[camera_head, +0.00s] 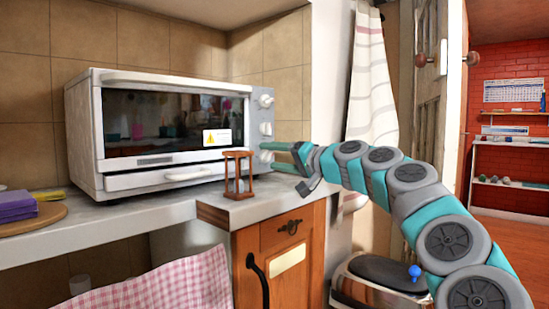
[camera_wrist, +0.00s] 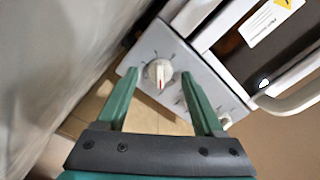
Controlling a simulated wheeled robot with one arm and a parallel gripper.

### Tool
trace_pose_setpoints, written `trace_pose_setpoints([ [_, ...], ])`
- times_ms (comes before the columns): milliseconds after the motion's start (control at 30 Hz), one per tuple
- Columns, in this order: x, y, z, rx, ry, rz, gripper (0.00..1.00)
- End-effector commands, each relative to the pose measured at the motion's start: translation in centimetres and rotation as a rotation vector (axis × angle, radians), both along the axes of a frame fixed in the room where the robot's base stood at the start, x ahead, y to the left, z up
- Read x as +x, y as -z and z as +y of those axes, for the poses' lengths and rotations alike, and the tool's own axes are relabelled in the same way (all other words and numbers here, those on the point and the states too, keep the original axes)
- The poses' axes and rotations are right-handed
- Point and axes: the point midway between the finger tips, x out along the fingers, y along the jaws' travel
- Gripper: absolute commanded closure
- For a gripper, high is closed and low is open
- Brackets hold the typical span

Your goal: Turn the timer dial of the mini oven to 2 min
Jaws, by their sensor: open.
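The mini oven (camera_head: 85,135) is a white box with a dark glass door, standing on the counter at the left of the head view. Its narrow control panel on the right side carries knobs one above another. In the wrist view, a round white dial (camera_wrist: 158,73) with a red pointer mark sits on the light panel (camera_wrist: 150,42). My gripper (camera_head: 272,156) is at the lower part of the panel, near the lowest knob. Its two green fingers stand open on either side of the dial in the wrist view; I cannot tell whether they touch it. The right finger partly covers other panel markings.
A wooden hourglass (camera_head: 238,192) stands on the counter just before the oven, left of my gripper. The oven's door handle (camera_wrist: 290,100) juts out at the right of the wrist view. The tiled wall corner and white wall (camera_head: 325,70) are close behind the panel.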

Motion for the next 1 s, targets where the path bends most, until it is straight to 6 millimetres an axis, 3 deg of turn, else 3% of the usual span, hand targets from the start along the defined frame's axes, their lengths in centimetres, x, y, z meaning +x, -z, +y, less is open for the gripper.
trace_pose_setpoints([
  [267, -0.5, -0.1, -0.9, 0.002, 0.001, 0.000, 0.31],
  [733, -4.2, 0.0, -5.5, 0.002, 0.001, 0.001, 0.31],
  [1000, -4.8, 0.0, -6.2, 0.000, 0.001, 0.000, 0.31],
])
